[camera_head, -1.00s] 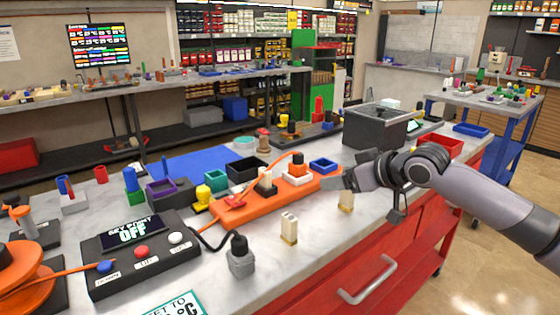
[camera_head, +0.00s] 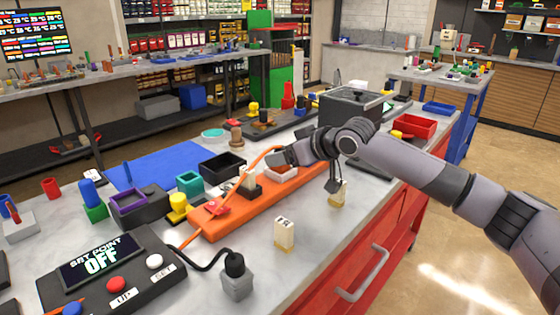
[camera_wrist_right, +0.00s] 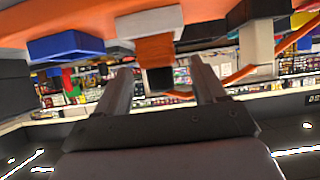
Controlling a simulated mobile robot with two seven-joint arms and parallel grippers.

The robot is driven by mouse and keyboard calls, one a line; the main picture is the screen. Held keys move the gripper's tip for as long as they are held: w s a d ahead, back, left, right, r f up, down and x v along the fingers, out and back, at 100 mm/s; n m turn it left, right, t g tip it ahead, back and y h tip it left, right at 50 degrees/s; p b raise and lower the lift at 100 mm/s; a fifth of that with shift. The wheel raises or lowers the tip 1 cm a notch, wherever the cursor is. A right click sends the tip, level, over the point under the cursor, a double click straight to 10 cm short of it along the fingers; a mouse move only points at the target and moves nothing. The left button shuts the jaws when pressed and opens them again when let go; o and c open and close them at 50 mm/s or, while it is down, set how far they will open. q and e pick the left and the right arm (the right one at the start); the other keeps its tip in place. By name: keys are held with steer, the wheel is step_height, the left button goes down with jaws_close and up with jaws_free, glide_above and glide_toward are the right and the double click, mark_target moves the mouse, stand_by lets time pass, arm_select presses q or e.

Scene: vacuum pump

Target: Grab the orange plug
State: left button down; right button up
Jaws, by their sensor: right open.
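The orange plug (camera_wrist_right: 155,50) shows in the right wrist view with a black end, at a white socket block (camera_wrist_right: 150,20) on the orange power strip. In the head view my right gripper hides most of it; the white socket block (camera_head: 281,173) shows just below the gripper. My right gripper (camera_head: 283,157) is open. In the wrist view its two fingers (camera_wrist_right: 160,65) stand one on each side of the plug, with visible gaps. My left gripper is out of view.
The orange power strip (camera_head: 225,218) holds a red switch (camera_head: 216,208) and a black-and-white plug (camera_head: 250,184). A cream block (camera_head: 284,233) and a grey socket with a black plug (camera_head: 236,278) stand in front. A black bin (camera_head: 222,165) lies behind the strip.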

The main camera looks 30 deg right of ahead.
steer(key=shift+x, duration=1)
steer(key=shift+r, duration=0.1)
steer(key=c, duration=1.1)
